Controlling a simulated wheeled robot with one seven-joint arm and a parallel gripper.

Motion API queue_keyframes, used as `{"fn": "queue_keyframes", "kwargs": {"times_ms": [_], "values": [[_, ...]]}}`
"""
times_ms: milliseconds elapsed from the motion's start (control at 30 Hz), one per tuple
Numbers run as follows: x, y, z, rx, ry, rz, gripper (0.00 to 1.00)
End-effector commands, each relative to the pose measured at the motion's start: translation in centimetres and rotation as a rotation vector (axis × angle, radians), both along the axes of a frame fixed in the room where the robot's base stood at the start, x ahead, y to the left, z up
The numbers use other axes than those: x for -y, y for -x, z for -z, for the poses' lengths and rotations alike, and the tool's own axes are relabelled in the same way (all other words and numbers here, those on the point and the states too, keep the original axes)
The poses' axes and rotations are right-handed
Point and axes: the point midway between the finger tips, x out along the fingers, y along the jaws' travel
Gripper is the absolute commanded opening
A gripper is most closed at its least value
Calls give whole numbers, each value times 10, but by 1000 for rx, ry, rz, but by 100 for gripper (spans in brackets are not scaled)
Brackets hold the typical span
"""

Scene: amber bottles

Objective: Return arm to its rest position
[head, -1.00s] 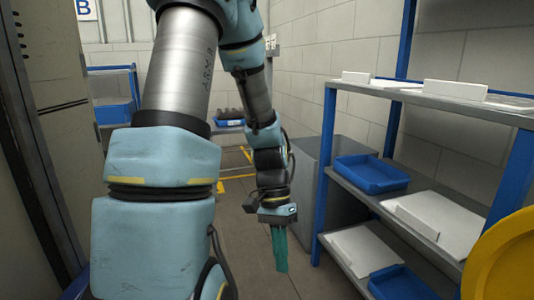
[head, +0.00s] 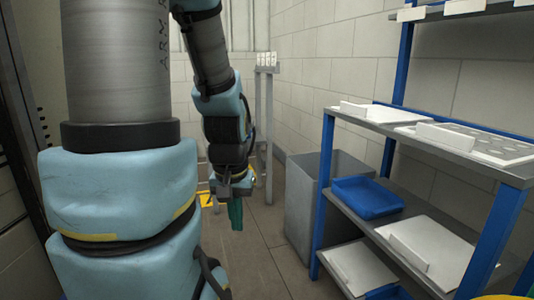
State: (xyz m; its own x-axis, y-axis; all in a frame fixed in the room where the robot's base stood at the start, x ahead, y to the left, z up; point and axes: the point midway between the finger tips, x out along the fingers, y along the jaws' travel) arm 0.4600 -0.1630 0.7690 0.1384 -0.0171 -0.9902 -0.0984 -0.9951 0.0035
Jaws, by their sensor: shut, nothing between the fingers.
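My arm fills the left and middle of the head view. It is raised and bent, with its forearm hanging down. My gripper (head: 236,212) hangs at the end of it, with green fingers pointing down over the floor. The fingers look closed together and hold nothing. The gripper is clear of the shelf unit, to the left of it. No bottles show in this view.
A blue-framed shelf unit (head: 317,195) stands on the right, with white trays (head: 475,141) and a blue bin (head: 366,198) on it. A grey container (head: 301,200) stands behind it. Open floor (head: 258,262) lies below my gripper. A dark cabinet (head: 20,150) is at the left edge.

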Motion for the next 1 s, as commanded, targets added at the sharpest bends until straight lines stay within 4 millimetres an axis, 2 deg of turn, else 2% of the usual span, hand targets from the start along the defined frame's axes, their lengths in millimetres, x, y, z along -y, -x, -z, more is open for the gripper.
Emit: {"fn": "queue_keyframes", "kwargs": {"times_ms": [33,300,433,633,1000], "values": [[0,0,-34,0,0,0,0],[0,0,-117,-1,0,1,0],[0,0,-148,-1,0,1,0],[0,0,-169,-1,0,1,0],[0,0,-168,-1,0,1,0]]}}
